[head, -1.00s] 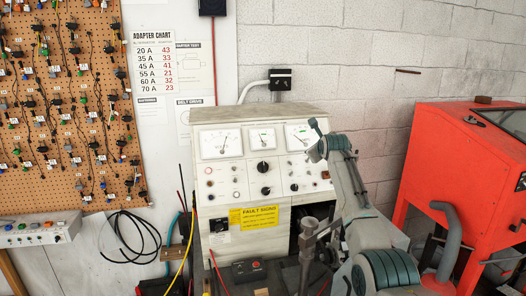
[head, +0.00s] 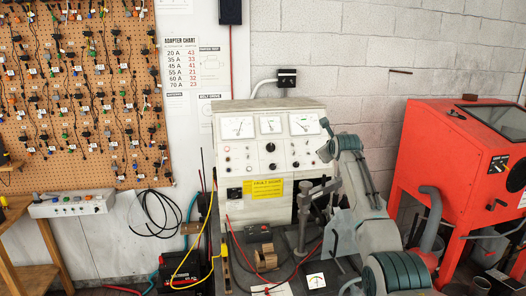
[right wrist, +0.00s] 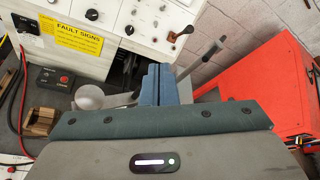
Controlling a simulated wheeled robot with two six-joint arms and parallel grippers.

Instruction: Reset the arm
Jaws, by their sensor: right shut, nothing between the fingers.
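My right gripper (head: 338,212) is shut and empty in the head view, in front of the right part of the test bench (head: 232,126). In the right wrist view its two blue-grey fingers (right wrist: 161,80) are pressed together. Behind them are a grey round part (right wrist: 90,97) and a lever with a dark grip (right wrist: 214,48); I cannot tell whether the fingers touch these. My right arm (head: 362,180) rises from the lower right and bends at the top in front of the bench. My left gripper is not in view.
A grey metal clamp post (head: 303,218) stands on the bench beside my right gripper. A control box with a red button (head: 258,233) and a wooden block (head: 265,260) are left of it. A red cabinet (head: 433,140) stands close on the right. Cables hang on the left.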

